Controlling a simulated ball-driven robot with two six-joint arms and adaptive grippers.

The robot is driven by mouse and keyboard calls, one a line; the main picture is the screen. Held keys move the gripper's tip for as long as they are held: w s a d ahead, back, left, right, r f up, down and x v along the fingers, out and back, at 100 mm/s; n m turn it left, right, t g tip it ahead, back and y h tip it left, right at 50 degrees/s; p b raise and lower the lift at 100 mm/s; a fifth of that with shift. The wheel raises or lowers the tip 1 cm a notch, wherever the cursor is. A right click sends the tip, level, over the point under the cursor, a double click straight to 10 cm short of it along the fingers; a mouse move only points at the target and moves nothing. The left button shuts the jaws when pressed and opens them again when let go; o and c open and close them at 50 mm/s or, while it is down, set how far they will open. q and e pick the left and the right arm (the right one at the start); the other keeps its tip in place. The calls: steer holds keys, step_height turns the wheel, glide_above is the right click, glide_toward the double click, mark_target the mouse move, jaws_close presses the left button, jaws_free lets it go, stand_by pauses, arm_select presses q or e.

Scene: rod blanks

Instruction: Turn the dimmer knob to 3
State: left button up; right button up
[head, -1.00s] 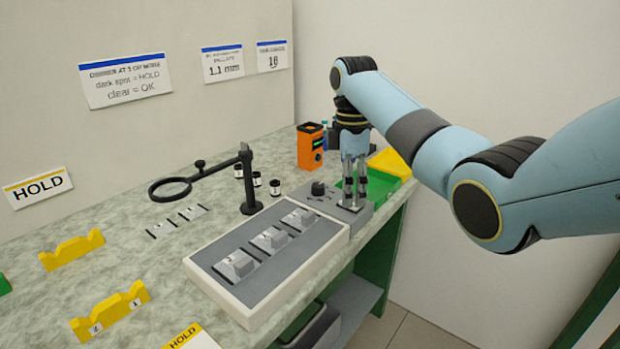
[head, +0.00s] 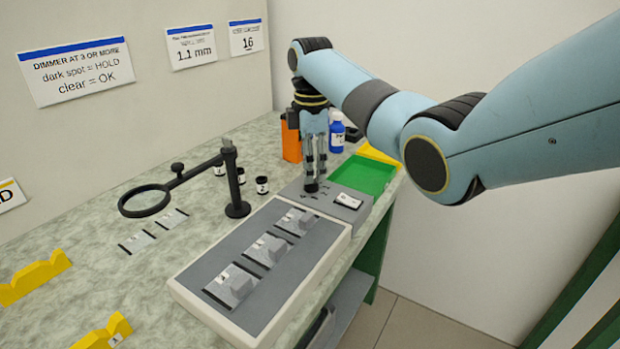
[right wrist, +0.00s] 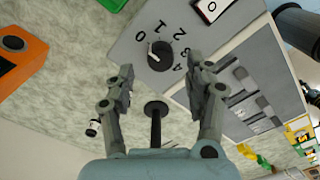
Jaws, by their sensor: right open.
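The dimmer knob (right wrist: 160,55) is a dark round knob on a grey panel (right wrist: 125,50), ringed by printed numbers. Its white pointer mark seems to face the 0 side, in the right wrist view. In the head view the knob (head: 311,187) is partly covered by my right gripper (head: 314,178), which points down just over it. In the right wrist view my right gripper (right wrist: 163,80) is open, its fingers apart on either side below the knob, with nothing between them. I cannot tell whether a fingertip touches it. My left gripper is not in view.
A white rocker switch (head: 348,201) sits beside the knob. The grey light box (head: 213,262) with several blocks adjoins the panel. A magnifier on a stand (head: 232,185), an orange device (head: 291,141), a blue bottle (head: 337,132) and a green tray (head: 366,176) stand around.

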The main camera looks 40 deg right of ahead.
step_height(320, 180, down, 2)
steer(key=shift+f, duration=0.7)
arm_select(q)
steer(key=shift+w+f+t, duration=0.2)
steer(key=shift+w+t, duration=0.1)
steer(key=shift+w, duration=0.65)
arm_select(e)
steer(key=shift+c, duration=0.3)
